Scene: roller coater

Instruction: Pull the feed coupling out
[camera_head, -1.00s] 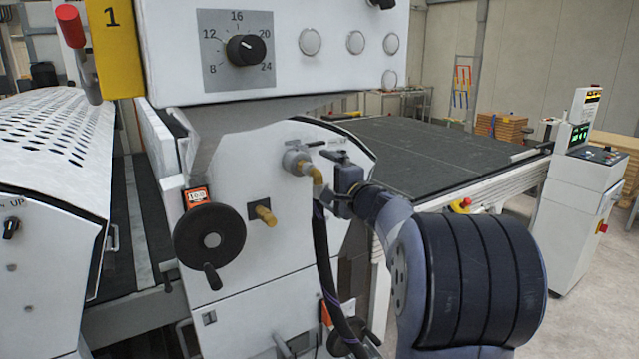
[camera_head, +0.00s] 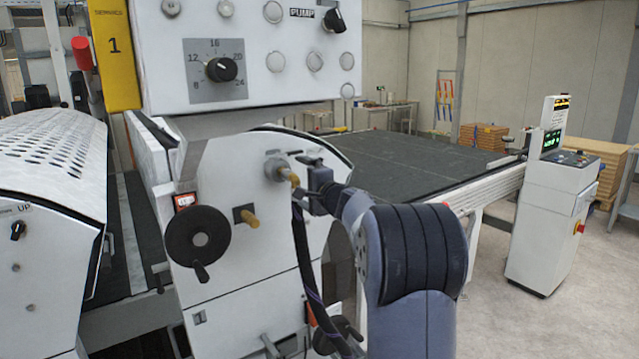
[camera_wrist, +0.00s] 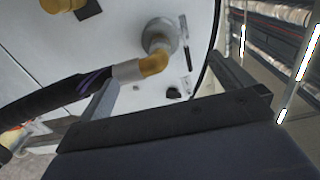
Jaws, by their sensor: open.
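The feed coupling is a brass elbow (camera_head: 289,177) with a dark hose (camera_head: 303,255) hanging from it. It sits at a round metal socket (camera_head: 275,166) on the white machine panel. In the wrist view the brass elbow (camera_wrist: 153,64) meets the grey socket (camera_wrist: 160,34), and the hose (camera_wrist: 55,98) runs off left through a pale sleeve. My gripper (camera_head: 306,177) is right beside the elbow. Whether a finger touches the elbow or hose cannot be told.
A black handwheel (camera_head: 197,238) and a second brass fitting (camera_head: 246,216) stick out of the panel to the left. A control box (camera_head: 250,60) overhangs above. A dark conveyor bed (camera_head: 420,158) lies behind, and a control console (camera_head: 552,200) stands at right by free floor.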

